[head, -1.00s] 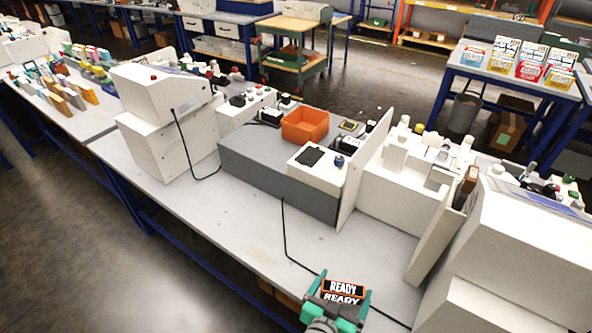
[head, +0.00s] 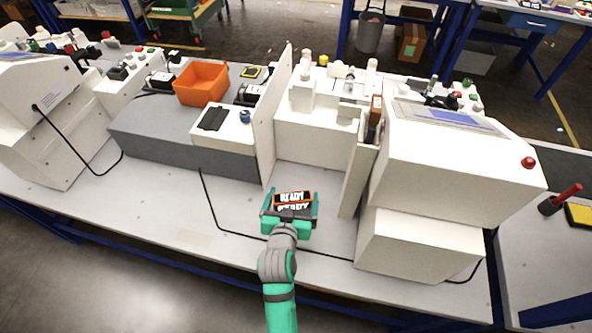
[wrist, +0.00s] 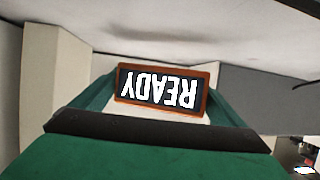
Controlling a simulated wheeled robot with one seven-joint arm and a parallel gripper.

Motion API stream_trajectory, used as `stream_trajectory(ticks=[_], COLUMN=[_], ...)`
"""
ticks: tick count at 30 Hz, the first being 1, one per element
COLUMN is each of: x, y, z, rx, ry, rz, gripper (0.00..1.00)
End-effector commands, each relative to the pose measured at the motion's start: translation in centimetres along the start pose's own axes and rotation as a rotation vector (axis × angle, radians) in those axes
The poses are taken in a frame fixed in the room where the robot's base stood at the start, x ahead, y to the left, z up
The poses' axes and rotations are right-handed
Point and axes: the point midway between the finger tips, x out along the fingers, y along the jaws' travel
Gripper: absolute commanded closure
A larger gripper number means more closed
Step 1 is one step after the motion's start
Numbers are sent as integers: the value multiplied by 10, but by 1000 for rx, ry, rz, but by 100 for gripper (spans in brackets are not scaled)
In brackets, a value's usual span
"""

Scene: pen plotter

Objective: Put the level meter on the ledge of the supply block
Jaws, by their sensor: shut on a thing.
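My gripper (head: 290,212) is shut on a small orange-framed black display with white READY lettering (head: 293,197), which I take to be the level meter. It also shows in the wrist view (wrist: 160,90), between the green fingers, with its lettering upside down. My gripper and the meter are in front of a white stepped block (head: 318,136) set between two upright white panels. A long grey block (head: 165,146) is to the left. No label shows which of these is the supply block, and I cannot make out its ledge for certain.
An orange bin (head: 202,82) and a white box with a blue knob (head: 222,132) sit on the grey block. A tall panel (head: 270,125) and a leaning panel (head: 357,180) flank the gap. A white console (head: 440,165) stands right. A black cable crosses the table front.

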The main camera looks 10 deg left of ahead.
Motion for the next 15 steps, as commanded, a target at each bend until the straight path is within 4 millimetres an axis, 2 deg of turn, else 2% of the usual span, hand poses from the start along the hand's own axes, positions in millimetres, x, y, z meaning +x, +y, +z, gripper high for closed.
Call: stream_trajectory(ticks=[9,15], x=[65,98], y=[6,5], z=[-28,-42], rx=[4,3], ry=[2,2], rz=[10,8], gripper=[33,33])
